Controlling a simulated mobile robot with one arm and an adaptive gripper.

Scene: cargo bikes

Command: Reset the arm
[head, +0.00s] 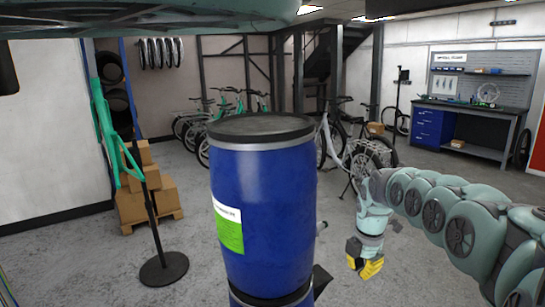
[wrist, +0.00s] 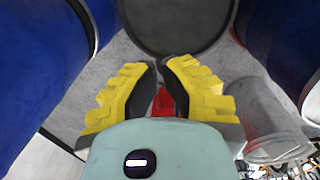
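My gripper (head: 365,265) hangs from my arm at the right of the head view, pointing down above the grey floor, to the right of the blue barrel. In the wrist view its two yellow fingers (wrist: 160,68) have dark inner pads, and their tips come almost together. A small red patch (wrist: 163,104) shows between the pads further back; I cannot tell what it belongs to. No held object shows at the fingertips. My arm is bent, coming in from the right edge.
A blue barrel (head: 262,200) with a dark lid stands close in front, on another blue drum. A teal frame on a stand (head: 163,268) and cardboard boxes (head: 145,200) are left. Bicycles (head: 345,150) and a workbench (head: 465,130) are behind. A clear container (wrist: 262,120) is near my gripper.

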